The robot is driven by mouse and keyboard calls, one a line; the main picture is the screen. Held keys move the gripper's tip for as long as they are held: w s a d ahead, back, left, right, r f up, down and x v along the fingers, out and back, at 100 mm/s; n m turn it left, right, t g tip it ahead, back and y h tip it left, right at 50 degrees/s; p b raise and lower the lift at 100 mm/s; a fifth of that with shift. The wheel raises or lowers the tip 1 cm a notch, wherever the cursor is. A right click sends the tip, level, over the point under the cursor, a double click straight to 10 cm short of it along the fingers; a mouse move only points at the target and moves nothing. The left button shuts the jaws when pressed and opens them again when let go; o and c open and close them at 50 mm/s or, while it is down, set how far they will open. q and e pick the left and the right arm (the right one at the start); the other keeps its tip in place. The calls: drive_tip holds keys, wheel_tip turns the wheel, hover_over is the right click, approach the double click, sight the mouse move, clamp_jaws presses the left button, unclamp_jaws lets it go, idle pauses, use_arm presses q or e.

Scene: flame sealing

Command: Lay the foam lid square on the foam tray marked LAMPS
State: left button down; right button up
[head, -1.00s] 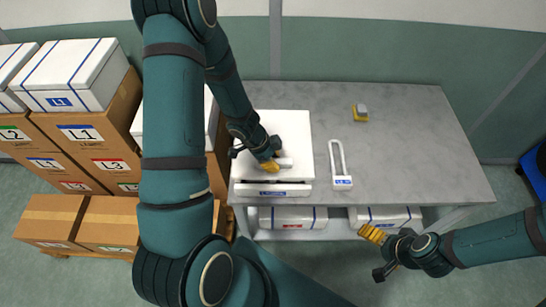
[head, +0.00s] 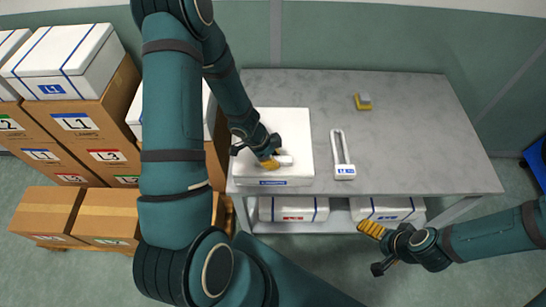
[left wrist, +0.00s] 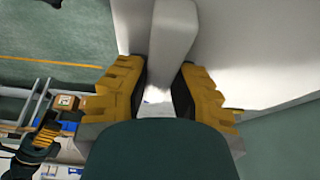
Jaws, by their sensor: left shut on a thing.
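The white foam lid (head: 290,124) lies over the white foam tray (head: 250,184) at the table's left front corner. The tray shows as a low front wall with a blue label, too small to read. The lid's edges look about in line with the tray; no clear gap shows at the front. My left gripper (head: 270,163) is shut on the lid's raised handle (head: 285,160). In the left wrist view the handle (left wrist: 172,32) lies between the yellow fingers, over the lid's white top. My right gripper (head: 370,229) is off the table's front edge; its jaw opening is unclear.
A white long-looped thing with a blue label (head: 344,172) lies right of the tray. White strapped boxes (head: 293,209) sit on the lower shelf. Cartons (head: 97,148) are stacked at left. The table's right side is clear.

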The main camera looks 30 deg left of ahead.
use_arm(q)
drive_tip(key=c, duration=0.9)
unclamp_jaws()
drive_tip(key=shift+o, duration=0.2)
wheel_tip(320, 180, up, 3)
drive_tip(key=p, duration=0.3)
drive_tip(key=shift+f, duration=0.15)
drive_tip(key=shift+r+p, duration=0.75)
drive_tip(key=shift+r, duration=1.4)
